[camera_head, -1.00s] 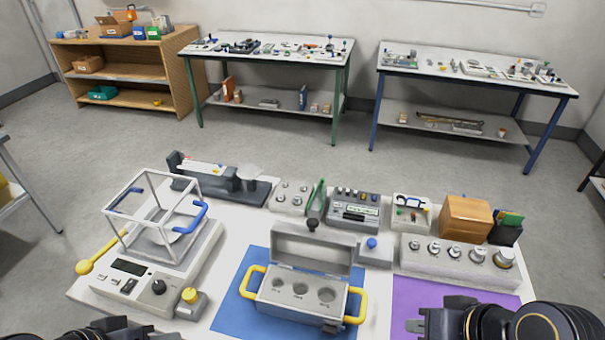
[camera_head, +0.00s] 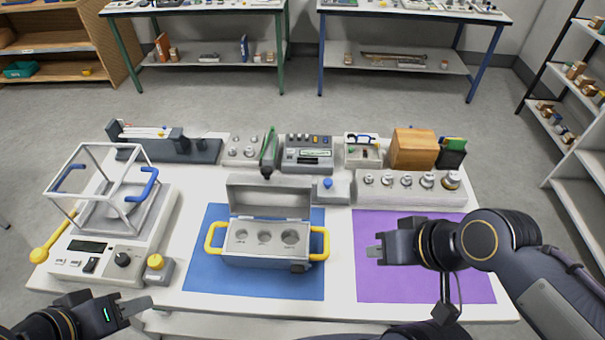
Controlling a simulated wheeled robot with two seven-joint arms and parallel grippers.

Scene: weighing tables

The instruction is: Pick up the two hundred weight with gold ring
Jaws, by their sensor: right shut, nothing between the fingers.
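A row of silver weights stands in a grey block (camera_head: 408,195) at the back right of the table. The largest, rightmost weight (camera_head: 451,180) shows a gold tint; its number and the other markings are too small to read. My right gripper (camera_head: 374,251) is shut and empty over the purple mat (camera_head: 420,284), in front of the block and apart from it. My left gripper (camera_head: 142,305) is at the table's front left edge, below the balance, with nothing seen in it; its finger gap cannot be made out.
An open grey case (camera_head: 265,262) with yellow handles and round holes stands on a blue mat (camera_head: 205,285). A balance (camera_head: 105,255) with a clear-sided frame is at left. A wooden box (camera_head: 412,150) stands behind the weight block. The purple mat is otherwise bare.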

